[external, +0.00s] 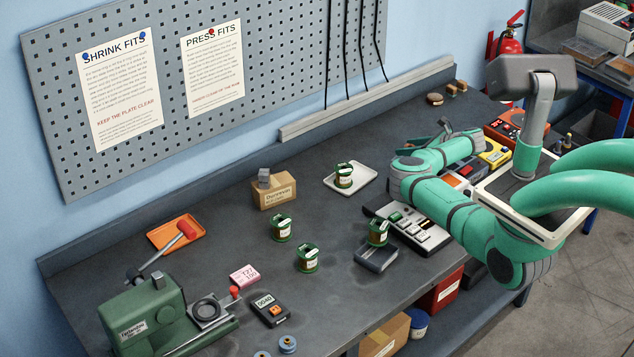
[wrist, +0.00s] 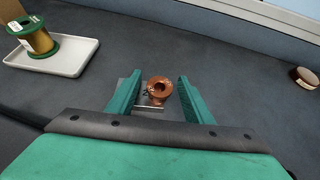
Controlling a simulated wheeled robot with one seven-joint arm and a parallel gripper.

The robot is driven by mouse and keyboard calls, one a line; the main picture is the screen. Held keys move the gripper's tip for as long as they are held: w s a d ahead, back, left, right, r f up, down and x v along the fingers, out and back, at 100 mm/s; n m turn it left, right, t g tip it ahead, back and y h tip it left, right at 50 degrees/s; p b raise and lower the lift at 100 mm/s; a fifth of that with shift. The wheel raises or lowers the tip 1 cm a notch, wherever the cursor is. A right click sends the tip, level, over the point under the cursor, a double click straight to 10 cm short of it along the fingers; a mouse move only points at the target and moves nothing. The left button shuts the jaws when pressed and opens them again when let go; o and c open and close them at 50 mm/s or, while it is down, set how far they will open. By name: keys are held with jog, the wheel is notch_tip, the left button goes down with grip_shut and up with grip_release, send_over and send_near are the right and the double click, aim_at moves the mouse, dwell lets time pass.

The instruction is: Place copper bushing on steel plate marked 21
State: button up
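The copper bushing (wrist: 160,88) is a brown ring in the wrist view, between the two green fingers of my gripper (wrist: 159,78). A gap shows on each side of it, so the fingers are open and apart from it. A small steel plate (wrist: 151,107) shows under the bushing's near side. The bushing appears to rest on it, overlapping its right part. A dark mark like a 2 shows at the plate's left, but the full number is not readable. In the external view my arm hides the bushing and plate; the gripper (external: 443,128) is partly visible above the bench.
A green-ended spool (wrist: 38,40) stands on a white tray (wrist: 75,62) to the left. A round brown-topped piece (wrist: 303,78) lies at the right. More spools (external: 307,258) and a grey keypad device (external: 412,232) are on the bench. The bench behind the bushing is clear.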

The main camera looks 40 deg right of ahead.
jog(key=shift+r, duration=0.15)
jog(key=v, duration=1.2)
dwell(0.4)
